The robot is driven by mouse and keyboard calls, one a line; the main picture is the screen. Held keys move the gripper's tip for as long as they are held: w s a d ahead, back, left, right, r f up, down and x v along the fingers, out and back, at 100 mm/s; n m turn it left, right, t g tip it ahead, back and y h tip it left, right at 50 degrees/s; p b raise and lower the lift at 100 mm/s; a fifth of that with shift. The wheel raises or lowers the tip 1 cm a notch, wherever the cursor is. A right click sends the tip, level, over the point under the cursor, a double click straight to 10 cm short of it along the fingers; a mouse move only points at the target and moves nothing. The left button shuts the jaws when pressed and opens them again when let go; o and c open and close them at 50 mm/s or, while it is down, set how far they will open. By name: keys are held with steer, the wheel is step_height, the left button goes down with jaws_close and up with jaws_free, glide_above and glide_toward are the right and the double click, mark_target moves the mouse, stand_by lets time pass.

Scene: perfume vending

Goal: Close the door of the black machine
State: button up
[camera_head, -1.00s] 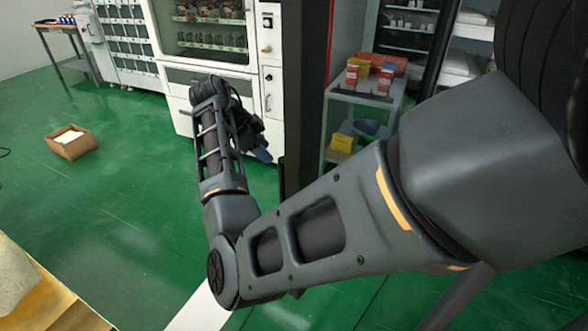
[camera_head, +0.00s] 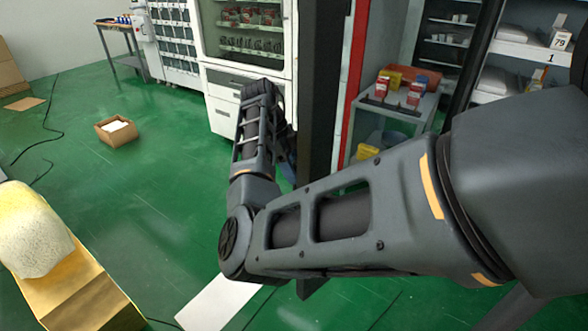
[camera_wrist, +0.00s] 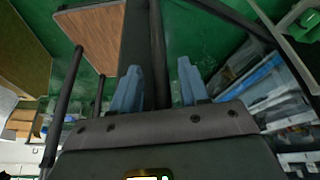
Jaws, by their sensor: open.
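A tall dark panel (camera_head: 320,90) stands upright in the middle of the head view, with a red and white edge just to its right. It looks like part of the black machine, but I cannot tell whether it is the door. My gripper (camera_wrist: 158,90) shows two blue fingers spread apart in the wrist view. A dark bar (camera_wrist: 157,40) runs up between the fingers in the picture; I cannot tell if it lies within their reach. In the head view my gripper is mostly hidden behind my arm, beside the panel's left side.
A white vending machine (camera_head: 244,75) stands behind my gripper. A grey cart (camera_head: 400,108) with red and yellow boxes stands right of the panel. An open cardboard box (camera_head: 117,138) lies on the green floor at left. The floor between is clear.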

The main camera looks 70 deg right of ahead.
steer(key=shift+s+f, duration=0.1)
steer(key=shift+f, duration=0.15)
jaws_close()
stand_by(0.3)
